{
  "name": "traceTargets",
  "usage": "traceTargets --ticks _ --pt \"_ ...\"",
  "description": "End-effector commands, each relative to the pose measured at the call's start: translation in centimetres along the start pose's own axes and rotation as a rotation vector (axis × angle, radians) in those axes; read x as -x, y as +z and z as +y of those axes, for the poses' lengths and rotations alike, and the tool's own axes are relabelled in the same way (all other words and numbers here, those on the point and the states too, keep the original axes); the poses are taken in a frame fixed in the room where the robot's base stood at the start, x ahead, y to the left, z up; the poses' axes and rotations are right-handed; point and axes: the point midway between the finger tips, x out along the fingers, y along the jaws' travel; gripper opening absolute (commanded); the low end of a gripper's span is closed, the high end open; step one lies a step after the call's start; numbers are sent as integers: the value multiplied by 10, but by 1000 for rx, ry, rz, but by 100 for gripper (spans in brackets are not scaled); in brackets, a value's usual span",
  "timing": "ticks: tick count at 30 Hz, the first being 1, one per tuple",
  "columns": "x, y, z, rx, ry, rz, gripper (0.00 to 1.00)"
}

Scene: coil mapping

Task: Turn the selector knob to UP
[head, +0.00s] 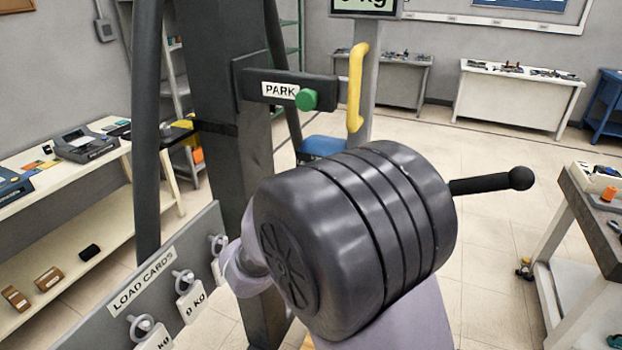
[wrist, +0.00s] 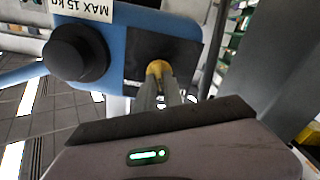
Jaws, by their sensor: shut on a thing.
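In the wrist view, a small yellow knob (wrist: 158,68) sits on a dark square plate (wrist: 190,62) on the face of a blue box (wrist: 125,30). I take it to be the selector knob. My gripper (wrist: 160,82) is shut on it, with its two grey fingers reaching up to it. The fingers hide part of the knob. I cannot read an UP mark or tell which way the knob points. In the head view, neither the knob nor my gripper shows.
A big black round knob (wrist: 77,53) sits left of the yellow one, by an upside-down MAX 15 label (wrist: 105,10). In the head view, a dark ribbed cylinder (head: 350,235) blocks the middle. A green PARK knob (head: 306,99), yellow handle (head: 355,88) and LOAD CARDS board (head: 205,228) stand near.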

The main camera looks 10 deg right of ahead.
Motion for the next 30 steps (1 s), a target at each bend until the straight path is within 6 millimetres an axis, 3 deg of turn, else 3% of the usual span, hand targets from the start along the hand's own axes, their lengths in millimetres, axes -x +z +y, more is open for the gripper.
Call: traceTargets --ticks 12,30 --pt "0 -1 -1 228 0 0 0" --pt "0 1 -2 283 0 0 0"
